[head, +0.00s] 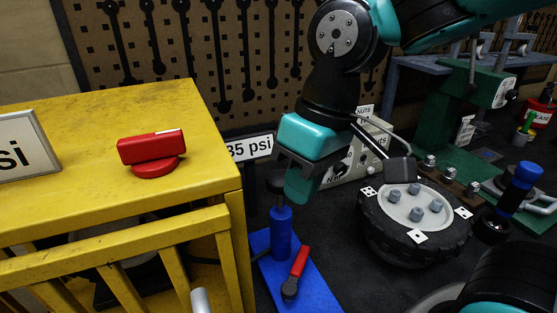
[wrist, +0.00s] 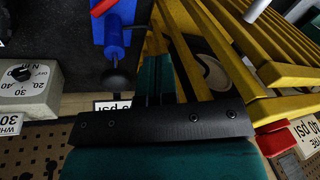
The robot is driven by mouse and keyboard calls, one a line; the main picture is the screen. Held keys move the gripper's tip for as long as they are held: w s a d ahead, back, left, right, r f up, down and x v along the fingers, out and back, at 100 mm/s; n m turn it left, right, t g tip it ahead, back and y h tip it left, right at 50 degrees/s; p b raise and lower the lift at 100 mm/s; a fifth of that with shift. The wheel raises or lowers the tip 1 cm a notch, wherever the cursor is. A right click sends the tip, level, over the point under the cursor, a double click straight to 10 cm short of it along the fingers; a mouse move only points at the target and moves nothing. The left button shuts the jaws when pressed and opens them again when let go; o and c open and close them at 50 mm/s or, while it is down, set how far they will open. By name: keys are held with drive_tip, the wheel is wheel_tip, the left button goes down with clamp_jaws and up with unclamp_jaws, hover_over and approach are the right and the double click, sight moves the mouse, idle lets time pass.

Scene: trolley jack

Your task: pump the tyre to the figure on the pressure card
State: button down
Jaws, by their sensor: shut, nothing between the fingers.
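The blue pump (head: 281,233) stands upright on a blue base plate, with a dark round knob (head: 276,184) on top. My gripper (head: 299,192) is shut and empty, close beside the knob at its right in the head view. In the wrist view the shut fingers (wrist: 155,80) are right of the knob (wrist: 118,80); contact cannot be told. The tyre (head: 375,235) lies flat at the right with several nuts on its hub. A white card (head: 22,148) at left is cut off, showing "si". It seems to read "TYRE 40 psi" in the wrist view (wrist: 308,140). Another sign (head: 250,147) reads "35 psi", partly hidden.
A yellow slatted bench (head: 80,112) fills the left, close to the pump, with a red block (head: 152,152) on top. A red-handled lever (head: 297,266) lies on the pump's base plate. A grey dial box (head: 360,165) stands behind the tyre. A pegboard (head: 190,60) closes the back.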

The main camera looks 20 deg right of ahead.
sight(281, 175)
drive_tip(key=w+d+r+m+h, duration=0.1)
drive_tip(key=w+r+m, duration=0.1)
drive_tip(key=w+r, duration=0.2)
drive_tip(key=w+d+r+m+h+p, duration=0.1)
drive_tip(key=w+r+m, duration=0.2)
drive_tip(key=w, duration=0.6)
drive_tip(key=shift+d+r+h+p, duration=0.3)
drive_tip(key=shift+d+r+h, duration=0.1)
drive_tip(key=shift+r, duration=0.35)
wheel_tip(281, 175, down, 14)
drive_tip(key=p, duration=0.3)
wheel_tip(281, 175, down, 5)
drive_tip(key=b, duration=0.3)
drive_tip(key=shift+f, duration=0.2)
drive_tip(key=shift+s, duration=0.1)
